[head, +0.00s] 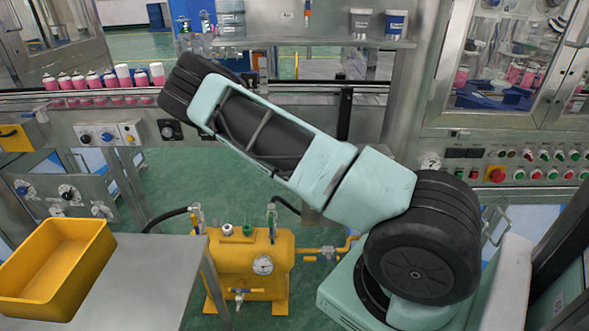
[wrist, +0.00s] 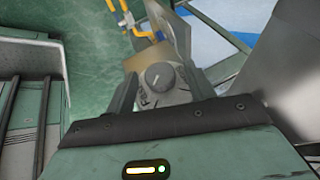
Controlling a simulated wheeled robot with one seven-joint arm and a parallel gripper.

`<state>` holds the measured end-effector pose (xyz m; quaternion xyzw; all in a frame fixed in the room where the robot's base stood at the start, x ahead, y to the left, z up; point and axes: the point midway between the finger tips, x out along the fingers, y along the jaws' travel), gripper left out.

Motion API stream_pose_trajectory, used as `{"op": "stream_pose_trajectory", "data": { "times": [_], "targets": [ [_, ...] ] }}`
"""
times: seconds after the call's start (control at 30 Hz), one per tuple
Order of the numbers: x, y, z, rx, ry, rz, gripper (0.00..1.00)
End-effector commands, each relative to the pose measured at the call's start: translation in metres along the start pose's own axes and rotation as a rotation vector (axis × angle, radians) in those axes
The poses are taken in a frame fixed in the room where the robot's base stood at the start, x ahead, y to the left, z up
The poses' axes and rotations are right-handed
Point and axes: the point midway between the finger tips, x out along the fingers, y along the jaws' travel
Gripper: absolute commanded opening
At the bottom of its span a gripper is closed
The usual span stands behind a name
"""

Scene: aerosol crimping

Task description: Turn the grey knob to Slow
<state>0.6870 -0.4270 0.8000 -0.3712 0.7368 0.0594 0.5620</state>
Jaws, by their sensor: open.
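The grey knob (wrist: 157,75) shows in the wrist view, on a round grey dial (wrist: 172,96) with dark lettering around it. A light pointer mark is on the knob's face. The lettering is too small to read, so I cannot tell which setting it points at. My gripper (wrist: 160,80) is open, with one finger to the left and one to the right of the dial in the picture. I cannot tell whether either finger touches it. In the head view my arm reaches up and left, and my gripper is hidden. I cannot pick out the grey knob there.
Small control boxes with knobs (head: 106,136) line the conveyor's front at left. A yellow tank with a gauge (head: 262,265) stands below my arm. A yellow bin (head: 60,262) rests on a metal table (head: 150,285). Pink and white cans (head: 95,80) stand on the conveyor.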

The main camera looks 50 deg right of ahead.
Motion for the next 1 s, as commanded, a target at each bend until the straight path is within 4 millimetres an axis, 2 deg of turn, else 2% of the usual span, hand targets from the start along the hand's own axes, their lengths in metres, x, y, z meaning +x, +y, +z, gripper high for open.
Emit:
{"op": "stream_pose_trajectory", "data": {
  "times": [0.07,0.23,0.63,1.0],
  "targets": [
    [-0.0002,0.0000,0.0001,0.000,0.000,0.000,0.54],
    [-0.0004,-0.0001,0.0000,0.000,0.000,0.000,0.09],
    [-0.0008,-0.0024,-0.0007,-0.018,0.000,0.049,0.09],
    [0.0018,-0.0074,0.0000,-0.119,-0.002,0.294,0.09]
  ]
}}
